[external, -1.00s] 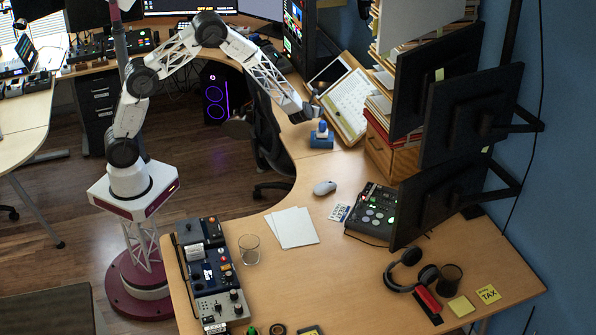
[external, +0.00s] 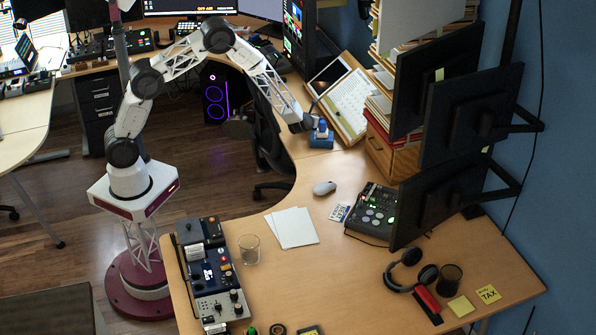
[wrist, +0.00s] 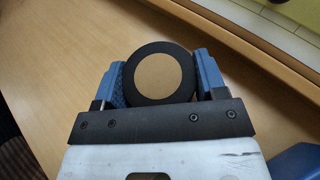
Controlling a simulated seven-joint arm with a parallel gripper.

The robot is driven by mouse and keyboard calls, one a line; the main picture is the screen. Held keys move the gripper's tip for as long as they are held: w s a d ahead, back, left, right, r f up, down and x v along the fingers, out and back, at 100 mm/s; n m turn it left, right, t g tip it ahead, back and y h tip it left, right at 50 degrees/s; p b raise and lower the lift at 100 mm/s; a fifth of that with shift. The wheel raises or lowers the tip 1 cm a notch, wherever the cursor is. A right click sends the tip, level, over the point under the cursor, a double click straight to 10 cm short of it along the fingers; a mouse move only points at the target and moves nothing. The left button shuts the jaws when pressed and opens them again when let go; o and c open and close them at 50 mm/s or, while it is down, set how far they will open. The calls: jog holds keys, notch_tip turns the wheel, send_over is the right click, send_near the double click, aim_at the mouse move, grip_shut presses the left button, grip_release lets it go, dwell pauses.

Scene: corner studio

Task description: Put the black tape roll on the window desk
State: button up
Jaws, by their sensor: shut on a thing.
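In the wrist view, the black tape roll (wrist: 159,78) sits between the two blue fingers of my gripper (wrist: 160,82). The fingers touch it on both sides, and pale tan shows in its middle. Wood desk surface lies beyond it; the height above that surface is unclear. A pale desk (external: 22,128) stands at the left by the bright windows and looks like the window desk.
An open book or board (external: 345,105) leans near my gripper. A dark chair (external: 268,140) stands between the desks. Small devices (external: 25,84) and a laptop (external: 22,55) occupy the left desk's far part; its near part looks clear. Another black ring (external: 277,329) lies at the front.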

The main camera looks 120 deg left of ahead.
jog(key=shift+f, duration=0.15)
jog(key=o, duration=1)
jog(key=shift+c, duration=0.2)
jog(key=shift+d+r, duration=0.25)
jog(key=shift+v, duration=5.7)
jog(key=shift+f, duration=0.1)
jog(key=shift+d, duration=0.1)
